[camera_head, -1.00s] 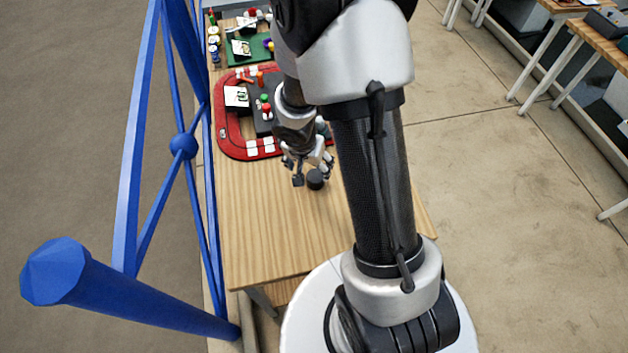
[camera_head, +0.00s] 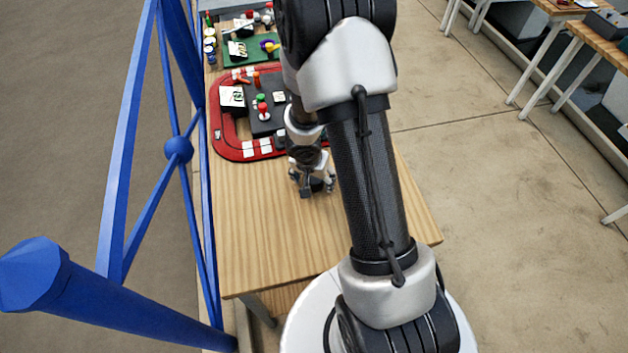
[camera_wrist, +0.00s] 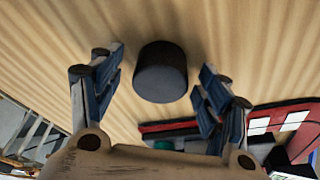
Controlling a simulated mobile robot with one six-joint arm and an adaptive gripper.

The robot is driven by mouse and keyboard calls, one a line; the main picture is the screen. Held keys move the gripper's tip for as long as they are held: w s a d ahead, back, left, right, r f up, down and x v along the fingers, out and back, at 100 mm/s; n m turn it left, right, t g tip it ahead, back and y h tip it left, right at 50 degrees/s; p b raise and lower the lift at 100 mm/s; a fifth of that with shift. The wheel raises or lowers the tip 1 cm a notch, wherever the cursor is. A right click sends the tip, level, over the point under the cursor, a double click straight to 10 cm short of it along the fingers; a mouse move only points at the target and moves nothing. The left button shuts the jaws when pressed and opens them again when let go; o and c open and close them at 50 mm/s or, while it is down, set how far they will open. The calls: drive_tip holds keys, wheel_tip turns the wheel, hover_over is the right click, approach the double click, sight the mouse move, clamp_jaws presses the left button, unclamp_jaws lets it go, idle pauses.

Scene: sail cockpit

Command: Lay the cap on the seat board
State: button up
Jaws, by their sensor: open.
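The cap (camera_wrist: 161,72) is a short dark grey cylinder. In the wrist view it stands on the pale wooden surface (camera_wrist: 240,30). My gripper (camera_head: 316,190) is open, its two blue-grey fingers on either side of the cap, with a gap on each side and no contact seen. In the head view the gripper hides the cap. I cannot tell which surface is the seat board; the bare wooden top also shows in the head view (camera_head: 265,235).
A red-rimmed track board (camera_head: 222,140) with a black block and red and green knobs lies beyond the gripper. A green mat (camera_head: 235,58) with small items is farther back. A blue frame (camera_head: 110,200) stands along the left. The near wood is clear.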

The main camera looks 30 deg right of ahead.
drive_tip(key=shift+c, duration=0.5)
drive_tip(key=c, duration=1.1)
drive_tip(key=shift+r, duration=0.1)
